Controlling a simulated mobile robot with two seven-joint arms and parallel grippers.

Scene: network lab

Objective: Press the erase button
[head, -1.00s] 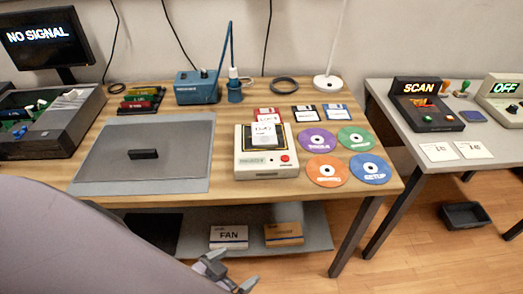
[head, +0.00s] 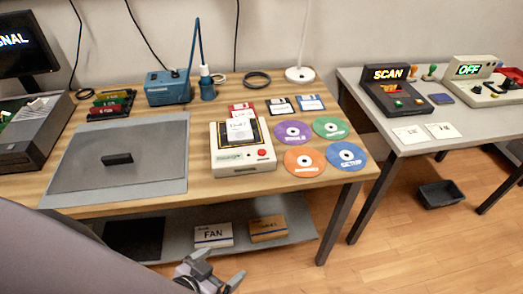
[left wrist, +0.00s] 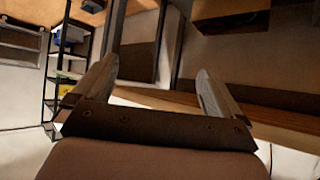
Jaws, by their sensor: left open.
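A cream box-shaped device (head: 243,164) stands on the wooden table, with a dark top window and a white labelled piece on it. A round red button (head: 262,153) sits at its front right corner. The lettering on its front is too small to read, so I cannot tell whether this is the erase button. My left gripper (head: 214,273) is open and empty, low in front of the table and well apart from the button. The left wrist view also shows the open jaws (left wrist: 155,85) with nothing between them. My right gripper is not in view.
Discs (head: 292,132) and floppy disks (head: 281,106) lie right of and behind the device. A grey mat (head: 80,150) lies left. A lower shelf (head: 185,215) holds FAN (head: 213,235) and orange (head: 267,229) boxes. The right table (head: 450,122) carries SCAN (head: 393,92) and OFF (head: 485,85) consoles.

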